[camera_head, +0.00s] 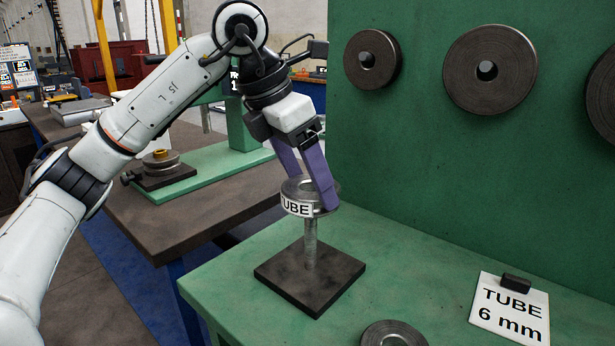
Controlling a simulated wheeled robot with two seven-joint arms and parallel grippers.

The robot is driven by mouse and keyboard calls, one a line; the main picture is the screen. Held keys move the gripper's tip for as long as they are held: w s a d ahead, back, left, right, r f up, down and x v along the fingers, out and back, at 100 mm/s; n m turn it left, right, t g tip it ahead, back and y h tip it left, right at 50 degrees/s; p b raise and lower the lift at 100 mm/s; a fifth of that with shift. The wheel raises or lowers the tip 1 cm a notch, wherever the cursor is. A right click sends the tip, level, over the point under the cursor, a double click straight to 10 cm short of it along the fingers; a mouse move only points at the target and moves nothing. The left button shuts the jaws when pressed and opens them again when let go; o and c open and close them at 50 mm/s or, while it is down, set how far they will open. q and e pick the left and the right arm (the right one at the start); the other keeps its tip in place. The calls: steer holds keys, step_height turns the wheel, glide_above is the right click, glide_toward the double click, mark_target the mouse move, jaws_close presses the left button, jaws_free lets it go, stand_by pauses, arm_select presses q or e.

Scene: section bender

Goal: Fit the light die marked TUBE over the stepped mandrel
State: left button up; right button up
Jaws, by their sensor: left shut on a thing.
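The light die marked TUBE (297,207) is a grey metal ring with a white label, in the middle of the head view. My left gripper (305,187) has purple fingers and is shut on the die, one finger down its right side. A slim upright grey post (310,243), which looks like the stepped mandrel, rises from a dark square base plate (310,277) directly under the die. The die is at the post's top end. The post's tip is hidden, so I cannot tell whether the die is around it or just above. My right gripper is out of view.
A green bench (235,285) carries the base plate, a TUBE 6 mm sign (510,308) and another grey ring (393,334) at the front edge. Dark discs (490,70) hang on the green panel behind. A brown table (150,220) at left holds a green machine (205,175).

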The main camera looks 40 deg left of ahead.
mark_target(306, 229)
arm_select(q)
steer(key=shift+r, duration=0.1)
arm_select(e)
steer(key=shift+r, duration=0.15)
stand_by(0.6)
arm_select(q)
steer(key=shift+f, duration=0.5)
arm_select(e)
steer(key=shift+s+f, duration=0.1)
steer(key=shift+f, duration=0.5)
arm_select(q)
steer(key=shift+f+b, duration=0.4)
steer(key=shift+b, duration=0.15)
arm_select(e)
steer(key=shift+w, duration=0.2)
arm_select(q)
steer(key=shift+f+b, duration=0.45)
steer(key=shift+f, duration=0.2)
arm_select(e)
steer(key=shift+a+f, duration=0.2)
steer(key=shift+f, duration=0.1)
arm_select(q)
steer(key=shift+f+b, duration=0.4)
steer(key=shift+f, duration=0.1)
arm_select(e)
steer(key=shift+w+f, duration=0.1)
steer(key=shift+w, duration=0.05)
